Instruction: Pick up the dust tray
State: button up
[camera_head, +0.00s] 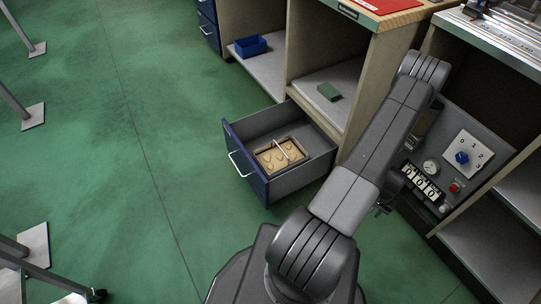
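An open drawer (300,184) with a blue front holds a shallow tan tray (263,154) with several rounded lumps in it and a pale bar across it. A small blue open bin (251,46) sits on a low cabinet shelf farther back. I cannot tell for sure which of these is the dust tray. My gripper (383,209) is mostly hidden behind my arm; only a small dark part shows, to the right of the drawer and apart from the tray and the bin. Whether it is open or shut cannot be seen.
A grey control panel (466,152) with a dial, gauge, counter and red button is on the right, close to my arm. A green block (329,92) lies on a shelf behind the drawer. The green floor (150,130) at left is mostly clear, with metal legs (33,117) at its edge.

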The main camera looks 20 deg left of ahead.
aim_at(280, 157)
jog(key=i+u, duration=0.2)
jog(key=u, duration=0.3)
jog(key=i+l+u, duration=0.15)
jog(key=u, duration=0.3)
jog(key=i+l+u, duration=0.15)
jog(key=u, duration=0.35)
jog(key=l+u, duration=0.65)
jog(key=l, duration=0.2)
jog(key=l+u, duration=0.35)
jog(key=l, duration=0.1)
